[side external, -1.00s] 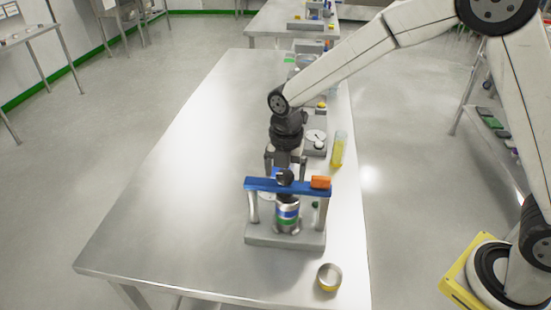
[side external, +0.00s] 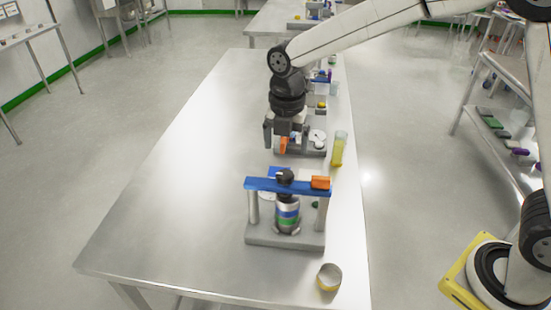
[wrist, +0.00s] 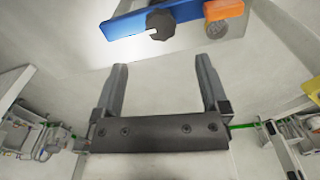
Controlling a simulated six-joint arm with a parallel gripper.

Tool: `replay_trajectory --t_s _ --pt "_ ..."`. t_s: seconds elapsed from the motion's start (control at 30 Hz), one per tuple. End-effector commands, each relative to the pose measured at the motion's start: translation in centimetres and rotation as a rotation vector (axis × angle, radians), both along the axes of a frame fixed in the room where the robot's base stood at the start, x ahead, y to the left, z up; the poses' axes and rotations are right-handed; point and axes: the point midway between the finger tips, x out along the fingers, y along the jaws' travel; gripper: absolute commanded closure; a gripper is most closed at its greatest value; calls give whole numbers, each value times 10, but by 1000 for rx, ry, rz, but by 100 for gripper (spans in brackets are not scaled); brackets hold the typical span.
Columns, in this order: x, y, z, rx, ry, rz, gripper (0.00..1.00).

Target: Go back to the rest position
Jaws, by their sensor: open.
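My gripper (side external: 286,140) is open and empty above the table, behind the blue-barred press-like stand in the side view. In the wrist view my gripper's two fingers (wrist: 163,85) are spread wide with nothing between them. The stand has a blue crossbar (side external: 262,184) with a black knob (side external: 285,176) and an orange block (side external: 320,183). A metal canister with blue and green bands (side external: 287,217) stands under the crossbar on the grey base (side external: 284,243). The crossbar (wrist: 125,25) and knob (wrist: 160,24) also show in the wrist view, apart from my fingers.
A cylinder of yellow liquid (side external: 338,150) stands near the table's right edge. A small open metal cup (side external: 329,278) stands at the front right. A grey device with a round white dish (side external: 317,137) is close behind my gripper. The table's left half (side external: 180,190) is clear.

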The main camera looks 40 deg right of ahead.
Motion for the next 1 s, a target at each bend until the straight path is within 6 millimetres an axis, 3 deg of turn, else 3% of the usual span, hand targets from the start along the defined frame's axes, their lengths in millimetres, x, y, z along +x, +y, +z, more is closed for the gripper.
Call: replay_trajectory --t_s 0.47,0.67,1.0 --pt "-5 -7 -3 3 -9 -90 6" --pt "-17 -23 -10 14 -30 -323 6" --pt "-51 -59 -27 55 -76 -877 6"
